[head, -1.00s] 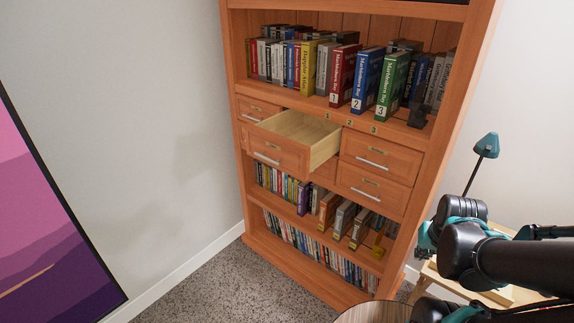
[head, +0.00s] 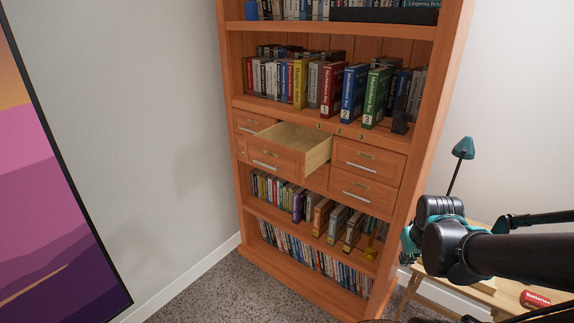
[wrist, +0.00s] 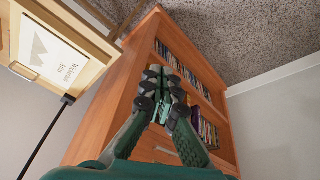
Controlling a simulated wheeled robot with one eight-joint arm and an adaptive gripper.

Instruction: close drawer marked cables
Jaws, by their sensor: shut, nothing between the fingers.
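A wooden drawer (head: 275,158) in the bookcase stands pulled out, with a silver handle and a small label plate on its front. I cannot read its label. Its light inside looks empty where it shows. Other drawers around it look shut: one at the upper left (head: 257,122) and two on the right, upper (head: 368,161) and lower (head: 364,188). My gripper (wrist: 165,85) shows in the wrist view with its fingers together and nothing between them. It is apart from the open drawer. In the head view my arm is at the right, and the fingertips do not show.
The bookcase (head: 232,62) holds rows of books above and below the drawers. A wooden desk (head: 478,296) with a teal lamp (head: 463,148) and a red box (head: 535,299) stands at the right. Carpet (head: 210,292) is clear in front at left.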

